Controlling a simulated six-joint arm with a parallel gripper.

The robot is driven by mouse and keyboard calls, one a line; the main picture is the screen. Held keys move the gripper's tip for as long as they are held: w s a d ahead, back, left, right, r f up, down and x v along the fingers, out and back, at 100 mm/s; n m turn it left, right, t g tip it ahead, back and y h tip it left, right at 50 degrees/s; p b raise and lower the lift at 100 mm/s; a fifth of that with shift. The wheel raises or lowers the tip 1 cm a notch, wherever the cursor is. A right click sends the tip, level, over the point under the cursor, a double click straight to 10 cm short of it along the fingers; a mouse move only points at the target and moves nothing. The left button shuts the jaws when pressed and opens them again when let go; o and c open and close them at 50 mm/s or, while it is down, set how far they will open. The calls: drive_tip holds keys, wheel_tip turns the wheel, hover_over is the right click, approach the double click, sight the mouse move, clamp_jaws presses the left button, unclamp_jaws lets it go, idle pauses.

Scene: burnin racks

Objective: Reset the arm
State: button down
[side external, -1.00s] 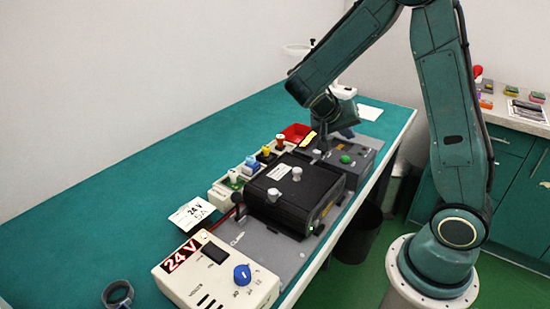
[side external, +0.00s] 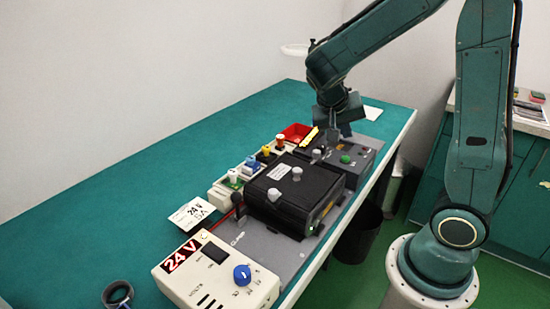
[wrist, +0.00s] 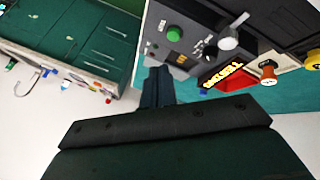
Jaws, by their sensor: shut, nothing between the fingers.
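My gripper (side external: 346,131) is above the far end of the row of equipment, just behind the grey control box (side external: 352,151) with a green button. In the wrist view my gripper (wrist: 158,72) shows as dark fingers close together, with nothing between them. The same control box (wrist: 180,35) is at the top of the wrist view, its green button and knobs apart from my fingers.
A black box (side external: 301,190) with light knobs sits on a grey plate. A cream 24 V supply (side external: 215,277) with a blue knob is at the front. A red bin (side external: 295,132) and several coloured plugs line the back.

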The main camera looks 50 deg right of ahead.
drive_tip(key=s+a+r+n+t+y, duration=0.3)
drive_tip(key=s+a+r+n, duration=0.1)
drive_tip(key=a, duration=0.4)
drive_tip(key=s+a+r+n+t+y, duration=0.3)
drive_tip(key=s+a+r+n+y, duration=0.1)
drive_tip(key=s+a+r+n, duration=0.1)
drive_tip(key=s+a+n, duration=0.1)
drive_tip(key=a+n, duration=0.1)
drive_tip(key=a, duration=0.1)
drive_tip(key=shift+s+a+t, duration=0.3)
drive_tip(key=shift+a, duration=0.1)
idle(6.0)
